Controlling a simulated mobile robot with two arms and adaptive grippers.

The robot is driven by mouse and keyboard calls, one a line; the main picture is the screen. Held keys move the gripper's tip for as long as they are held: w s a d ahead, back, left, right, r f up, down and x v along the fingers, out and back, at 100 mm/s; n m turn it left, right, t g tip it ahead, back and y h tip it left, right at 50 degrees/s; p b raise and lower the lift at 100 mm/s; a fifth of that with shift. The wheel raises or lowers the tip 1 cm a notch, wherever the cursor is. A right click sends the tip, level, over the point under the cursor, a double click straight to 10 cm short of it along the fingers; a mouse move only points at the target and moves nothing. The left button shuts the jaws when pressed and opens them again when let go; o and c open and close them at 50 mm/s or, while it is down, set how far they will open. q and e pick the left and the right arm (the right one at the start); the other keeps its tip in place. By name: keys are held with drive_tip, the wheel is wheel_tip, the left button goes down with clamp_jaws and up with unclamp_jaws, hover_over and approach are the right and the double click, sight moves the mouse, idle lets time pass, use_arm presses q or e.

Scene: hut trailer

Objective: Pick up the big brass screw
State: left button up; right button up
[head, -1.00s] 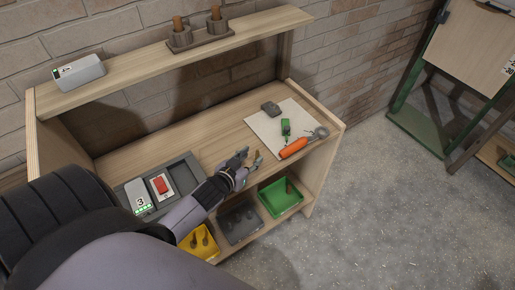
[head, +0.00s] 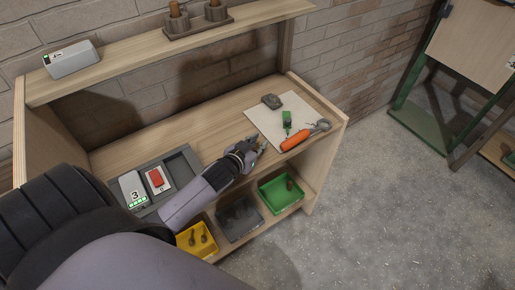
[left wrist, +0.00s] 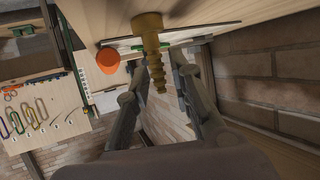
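The big brass screw (left wrist: 152,50) shows in the left wrist view, its broad head toward the top of the picture and its threaded shank pointing down the picture. My left gripper (left wrist: 160,65) is open, with one finger on each side of the screw. I see a gap on the right side; contact on the left is hard to judge. In the head view my left gripper (head: 254,146) is low over the workbench (head: 215,133), just left of the white sheet. The screw is too small and covered there to tell clearly. My right gripper is not in view.
On the white sheet (head: 268,120) lie an orange-handled tool (head: 296,141), a green item (head: 287,119) and a dark grey item (head: 271,101). A grey tray (head: 185,168) is at left. Yellow (head: 205,247), grey (head: 236,228) and green (head: 274,202) bins sit below.

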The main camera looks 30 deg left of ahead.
use_arm(q)
clamp_jaws()
drive_tip(key=shift+r, duration=0.15)
